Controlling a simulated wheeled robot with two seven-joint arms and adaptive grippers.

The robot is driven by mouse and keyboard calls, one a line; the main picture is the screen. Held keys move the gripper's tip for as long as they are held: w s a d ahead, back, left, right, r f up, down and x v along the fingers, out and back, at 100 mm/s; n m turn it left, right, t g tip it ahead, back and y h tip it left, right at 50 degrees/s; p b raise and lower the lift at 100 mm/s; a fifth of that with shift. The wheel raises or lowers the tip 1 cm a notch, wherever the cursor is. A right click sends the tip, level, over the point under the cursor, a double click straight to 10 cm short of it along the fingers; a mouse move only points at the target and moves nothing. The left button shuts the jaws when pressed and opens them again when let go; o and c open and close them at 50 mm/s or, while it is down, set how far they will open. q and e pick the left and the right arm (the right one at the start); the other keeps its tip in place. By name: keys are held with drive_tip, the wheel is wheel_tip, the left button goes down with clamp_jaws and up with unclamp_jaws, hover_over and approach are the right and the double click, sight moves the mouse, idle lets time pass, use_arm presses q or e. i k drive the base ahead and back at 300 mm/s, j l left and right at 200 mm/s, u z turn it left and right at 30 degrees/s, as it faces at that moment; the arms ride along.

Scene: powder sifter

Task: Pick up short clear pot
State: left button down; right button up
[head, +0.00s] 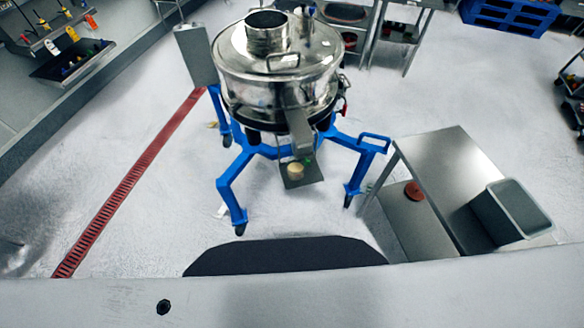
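A small round container (296,171) with pale, cream-coloured contents or top stands on a small dark plate (301,182) below the chute of the steel sifter (275,75). It may be the short clear pot, but it is too small to tell whether its walls are clear. Neither of my grippers shows in the head view.
The sifter stands on a blue wheeled frame (237,192). At right, a steel table (440,170) holds a grey bin (510,212); a reddish-brown round object (414,191) is at its left side, lower down. A red floor drain (130,182) runs at left. Floor between is mostly clear.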

sight(294, 168)
drive_tip(key=i+j+z, duration=0.15)
drive_tip(key=j+z, duration=0.25)
drive_tip(key=j, duration=0.65)
drive_tip(key=j+z, duration=0.35)
drive_tip(key=j, duration=0.7)
drive_tip(key=j+z, duration=0.4)
drive_tip(key=j, duration=0.7)
drive_tip(key=i+j+z, duration=0.1)
drive_tip(key=j+z, duration=0.15)
drive_tip(key=j, duration=0.35)
drive_tip(key=i+j+z, duration=0.1)
drive_tip(key=j+z, duration=0.15)
drive_tip(key=j, duration=0.35)
